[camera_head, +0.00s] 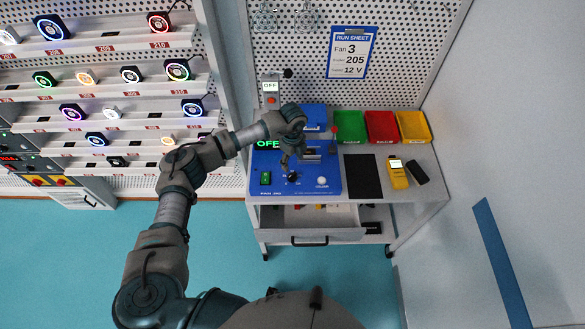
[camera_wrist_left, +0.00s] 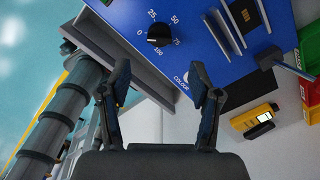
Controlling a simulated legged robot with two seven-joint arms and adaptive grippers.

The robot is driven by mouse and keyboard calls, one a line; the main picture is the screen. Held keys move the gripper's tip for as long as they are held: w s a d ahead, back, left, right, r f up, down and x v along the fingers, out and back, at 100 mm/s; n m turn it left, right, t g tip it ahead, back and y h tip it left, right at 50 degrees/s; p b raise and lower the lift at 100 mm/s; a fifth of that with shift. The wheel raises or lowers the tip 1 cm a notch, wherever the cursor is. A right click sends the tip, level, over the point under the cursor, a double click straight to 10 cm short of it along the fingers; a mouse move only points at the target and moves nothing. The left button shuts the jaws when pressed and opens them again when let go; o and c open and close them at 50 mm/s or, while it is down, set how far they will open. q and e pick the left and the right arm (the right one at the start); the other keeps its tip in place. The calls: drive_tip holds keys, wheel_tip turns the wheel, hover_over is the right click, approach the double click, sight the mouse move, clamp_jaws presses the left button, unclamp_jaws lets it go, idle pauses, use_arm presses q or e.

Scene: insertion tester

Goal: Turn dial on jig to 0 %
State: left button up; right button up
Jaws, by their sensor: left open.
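The jig (camera_head: 325,183) is a blue box on the bench, with a lit OFF display and a green switch. Its black dial (camera_head: 293,177) is on the front part of the top face; in the wrist view the dial (camera_wrist_left: 158,35) is ringed by marks from 0 to 100. I cannot tell which mark its pointer faces. My left gripper (camera_head: 289,161) is over the jig, close to the dial. In the wrist view the gripper (camera_wrist_left: 160,82) is open and empty, and the dial lies beyond its fingertips, apart from them. My right gripper is not in view.
A white COLOUR button (camera_head: 322,182) is right of the dial. Green, red and yellow bins (camera_head: 381,126) stand behind. A black mat (camera_head: 362,176) and a yellow meter (camera_head: 397,173) lie to the right. An open drawer (camera_head: 310,220) juts out below the bench front.

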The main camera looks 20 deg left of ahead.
use_arm(q)
drive_tip(key=shift+r, duration=1.6)
